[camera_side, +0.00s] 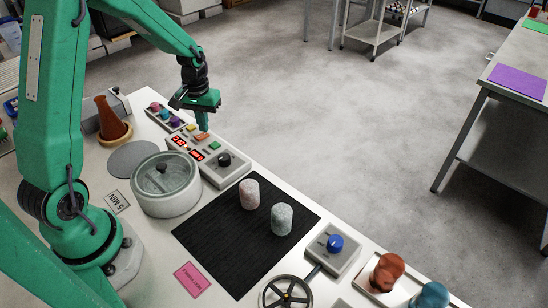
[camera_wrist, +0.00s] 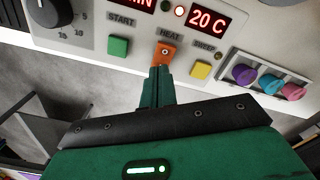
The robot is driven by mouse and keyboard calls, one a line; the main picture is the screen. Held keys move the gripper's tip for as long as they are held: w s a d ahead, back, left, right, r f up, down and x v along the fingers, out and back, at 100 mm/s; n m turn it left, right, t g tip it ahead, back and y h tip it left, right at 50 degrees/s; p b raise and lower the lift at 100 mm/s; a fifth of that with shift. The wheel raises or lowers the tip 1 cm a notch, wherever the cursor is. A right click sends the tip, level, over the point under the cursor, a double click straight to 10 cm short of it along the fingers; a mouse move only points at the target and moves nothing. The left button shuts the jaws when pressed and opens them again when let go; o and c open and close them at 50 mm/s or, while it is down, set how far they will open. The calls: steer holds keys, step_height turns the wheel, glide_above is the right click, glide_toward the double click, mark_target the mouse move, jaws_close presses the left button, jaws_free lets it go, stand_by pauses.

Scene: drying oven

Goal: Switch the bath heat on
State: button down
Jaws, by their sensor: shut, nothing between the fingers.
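The control box (camera_side: 208,170) carries an orange button (camera_wrist: 166,53) under the label HEAT, and this button also shows in the side view (camera_side: 201,136). My gripper (camera_wrist: 163,73) is shut and empty, its fingertips at the lower edge of the orange button; I cannot tell whether they touch it. In the side view my gripper (camera_side: 203,127) points down just above the button. A red display (camera_wrist: 210,20) reads 20 C. The lidded round bath (camera_side: 166,192) stands beside the box. I cannot tell whether a heat lamp is lit.
A green START button (camera_wrist: 118,47) and a yellow SWEEP button (camera_wrist: 201,69) flank the orange one. A black dial (camera_wrist: 48,12) is on the same panel. Several coloured knobs (camera_wrist: 268,84) sit on a neighbouring strip. A black mat (camera_side: 212,243) bears two speckled cylinders (camera_side: 250,193).

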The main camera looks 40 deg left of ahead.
mark_target(205, 135)
step_height(205, 135, up, 6)
stand_by(0.9)
steer(key=shift+r, duration=0.1)
steer(key=s+d+r+m+t, duration=0.5)
steer(key=s+d+r, duration=0.8)
steer(key=s, duration=0.4)
steer(key=shift+d+r+m+t, duration=0.3)
steer(key=shift+d+r+m, duration=0.1)
steer(key=shift+r+m, duration=0.15)
